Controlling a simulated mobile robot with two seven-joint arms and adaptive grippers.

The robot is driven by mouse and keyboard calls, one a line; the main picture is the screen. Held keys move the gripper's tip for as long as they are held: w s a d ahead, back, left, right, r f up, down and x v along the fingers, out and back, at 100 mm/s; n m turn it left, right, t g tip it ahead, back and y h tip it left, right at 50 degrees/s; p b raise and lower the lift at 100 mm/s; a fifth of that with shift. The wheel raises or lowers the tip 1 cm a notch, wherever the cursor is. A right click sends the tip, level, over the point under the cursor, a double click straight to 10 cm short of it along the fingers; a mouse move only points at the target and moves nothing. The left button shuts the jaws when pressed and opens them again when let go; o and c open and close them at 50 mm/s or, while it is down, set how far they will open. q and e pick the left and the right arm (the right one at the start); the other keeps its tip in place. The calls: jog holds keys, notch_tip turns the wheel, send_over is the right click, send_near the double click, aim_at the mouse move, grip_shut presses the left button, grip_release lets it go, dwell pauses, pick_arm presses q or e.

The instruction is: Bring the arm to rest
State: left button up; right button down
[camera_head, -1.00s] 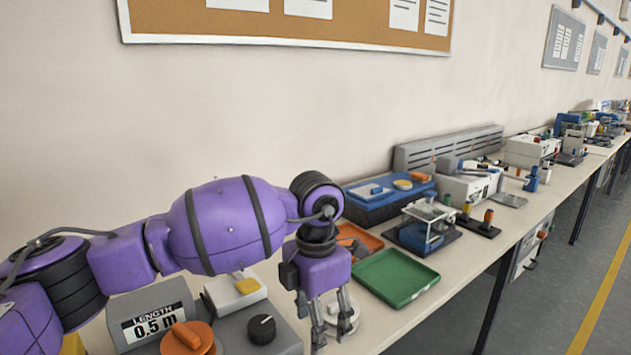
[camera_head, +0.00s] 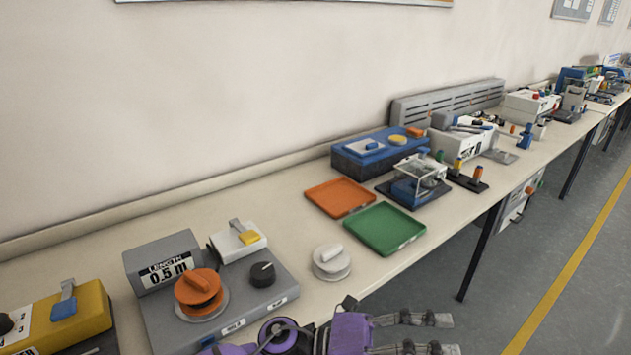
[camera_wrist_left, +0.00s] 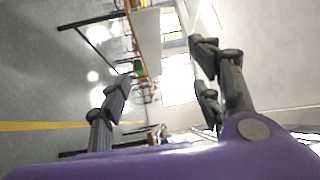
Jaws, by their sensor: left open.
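My left arm is low at the bottom edge of the head view, in front of the bench (camera_head: 345,284). My left gripper (camera_head: 440,334) points to the right there, with its fingers spread and nothing between them. In the left wrist view the gripper (camera_wrist_left: 162,66) is also open and empty, with the floor, bench and wall seen past the fingers. My right gripper is in neither view.
A grey length unit (camera_head: 222,307) with an orange knob, a white spool (camera_head: 331,262), an orange tray (camera_head: 340,197) and a green tray (camera_head: 384,229) stand on the bench. A yellow device (camera_head: 62,319) is at left. The floor (camera_head: 560,240) at right is clear.

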pick_arm(q)
jog(key=w+a+f+n+t+y+p, duration=0.2)
jog(key=a+f+n+t+y, duration=0.4)
jog(key=a+n+t, duration=0.6)
jog(key=w+a+f+n+t+y+p, duration=0.2)
jog(key=a+f+n+t+y, duration=0.4)
jog(key=a+n, duration=0.65)
jog(key=s+a+f+n+g+y, duration=0.2)
jog(key=s+a+f+n, duration=0.2)
jog(key=s, duration=0.3)
jog(key=s+a+f+n+g+y+p, duration=0.1)
jog(key=s+a+f+n+g+y, duration=0.1)
jog(key=s+a+f+n, duration=0.2)
jog(key=s+a+f+n+g+y+p, duration=0.1)
jog(key=s+a+f+n+g+y, duration=0.1)
jog(key=s+a+f+n, duration=0.2)
jog(key=s+a+f, duration=0.1)
jog(key=s+f, duration=0.2)
jog(key=s, duration=0.5)
jog(key=shift+y, duration=0.4)
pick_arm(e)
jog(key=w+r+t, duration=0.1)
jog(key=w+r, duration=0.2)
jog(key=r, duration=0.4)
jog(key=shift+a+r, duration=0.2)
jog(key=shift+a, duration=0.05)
